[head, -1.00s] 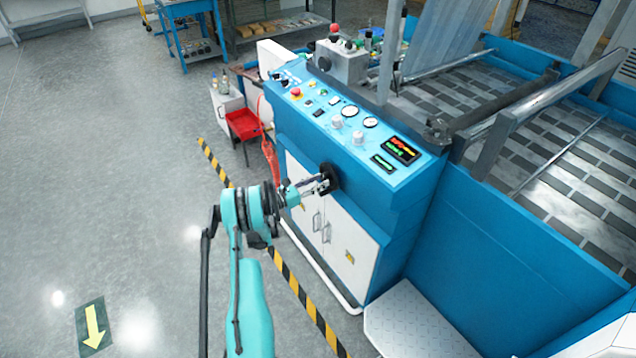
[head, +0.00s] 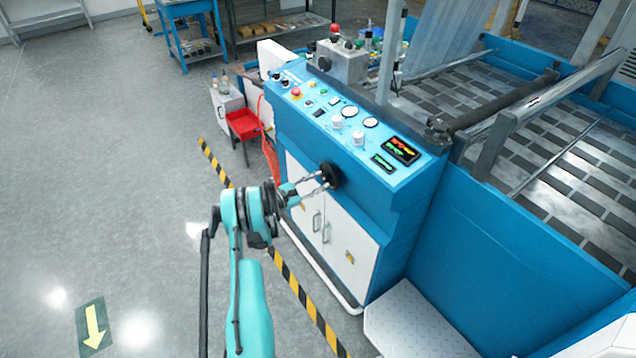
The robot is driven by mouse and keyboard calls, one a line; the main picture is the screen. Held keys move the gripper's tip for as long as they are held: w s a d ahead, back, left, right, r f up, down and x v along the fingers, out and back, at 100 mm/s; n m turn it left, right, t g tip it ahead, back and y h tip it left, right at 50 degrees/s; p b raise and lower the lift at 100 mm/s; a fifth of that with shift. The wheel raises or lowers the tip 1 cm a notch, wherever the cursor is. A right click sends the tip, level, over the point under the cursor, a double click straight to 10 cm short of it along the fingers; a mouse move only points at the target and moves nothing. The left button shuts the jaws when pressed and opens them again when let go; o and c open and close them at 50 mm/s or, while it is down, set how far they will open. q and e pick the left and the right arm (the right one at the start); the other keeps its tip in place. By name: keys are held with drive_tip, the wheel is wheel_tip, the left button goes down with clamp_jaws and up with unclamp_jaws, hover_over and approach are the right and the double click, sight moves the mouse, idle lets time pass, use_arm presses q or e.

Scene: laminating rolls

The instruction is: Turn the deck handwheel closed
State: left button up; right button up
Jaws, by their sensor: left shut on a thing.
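The deck handwheel (head: 333,173) is a small black wheel on the front of the blue control cabinet, just below the sloped panel. My left gripper (head: 321,182) reaches it from the left, with its two silver fingers at the wheel's near side. The gripper is shut on the handwheel. The fingertips partly cover the wheel, and its exact angle is too small to tell. My right gripper is not in view.
The blue cabinet's panel (head: 345,120) carries knobs, gauges and a lit display. White doors (head: 335,235) with handles are below the wheel. A red bin (head: 243,124) stands to the left. A yellow-black floor stripe (head: 297,290) runs beside the cabinet. The grey floor at left is clear.

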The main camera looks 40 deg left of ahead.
use_arm(q)
drive_tip(key=m, duration=0.5)
drive_tip(key=shift+m, duration=0.3)
drive_tip(key=m, duration=1)
drive_tip(key=shift+m, duration=0.4)
drive_tip(key=m, duration=0.5)
drive_tip(key=shift+m, duration=0.3)
drive_tip(key=o, duration=1.2)
drive_tip(key=shift+c, duration=0.2)
